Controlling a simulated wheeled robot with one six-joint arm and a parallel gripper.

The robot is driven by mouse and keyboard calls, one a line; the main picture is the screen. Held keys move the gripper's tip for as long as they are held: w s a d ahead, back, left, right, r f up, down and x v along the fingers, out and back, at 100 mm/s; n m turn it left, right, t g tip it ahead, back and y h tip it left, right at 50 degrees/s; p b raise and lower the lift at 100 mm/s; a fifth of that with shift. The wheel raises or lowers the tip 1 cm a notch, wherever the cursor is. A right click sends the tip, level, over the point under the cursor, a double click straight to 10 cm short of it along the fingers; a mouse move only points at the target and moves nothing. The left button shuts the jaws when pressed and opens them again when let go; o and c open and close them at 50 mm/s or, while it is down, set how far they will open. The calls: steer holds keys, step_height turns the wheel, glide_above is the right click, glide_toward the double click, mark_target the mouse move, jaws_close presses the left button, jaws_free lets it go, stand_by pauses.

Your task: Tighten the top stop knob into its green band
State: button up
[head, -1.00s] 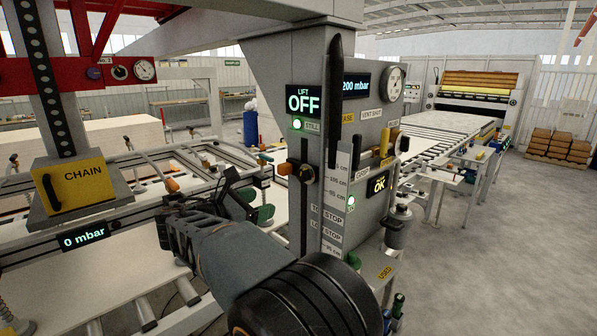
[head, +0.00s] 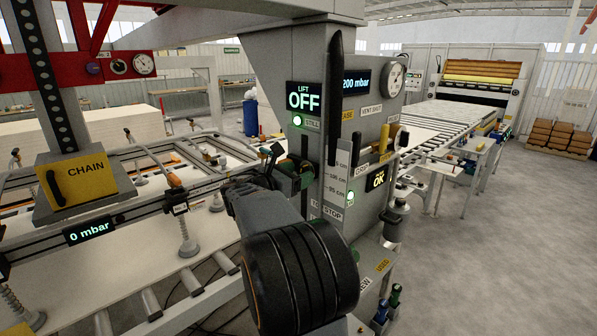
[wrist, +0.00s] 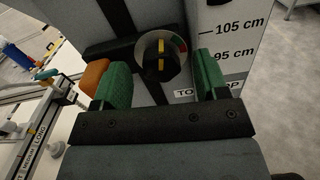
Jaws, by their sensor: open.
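The top stop knob (wrist: 174,65) is black with a yellow pointer line, on a round dial on the grey column, upper middle of the wrist view. The pointer stands about upright. The dial's small green and red marks show at its upper right, apart from the pointer. My gripper (wrist: 162,80) is open, one green-padded finger on each side of the knob with gaps left and right. I cannot tell how deep the fingers reach. In the head view my gripper (head: 291,180) is at the column's slot and hides most of the knob.
An orange-tipped part (wrist: 94,75) sits just left of my left finger. The column (head: 333,185) carries a height scale. A LIFT OFF display (head: 304,96) is above my gripper. A gantry rail (head: 120,228) with suction cups runs left.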

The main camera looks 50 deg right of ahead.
steer(key=shift+d, duration=0.35)
steer(key=c, duration=0.9)
steer(key=m+b, duration=0.5)
steer(key=b, duration=0.1)
steer(key=shift+s+b, duration=0.1)
steer(key=shift+b, duration=0.25)
steer(key=o, duration=0.9)
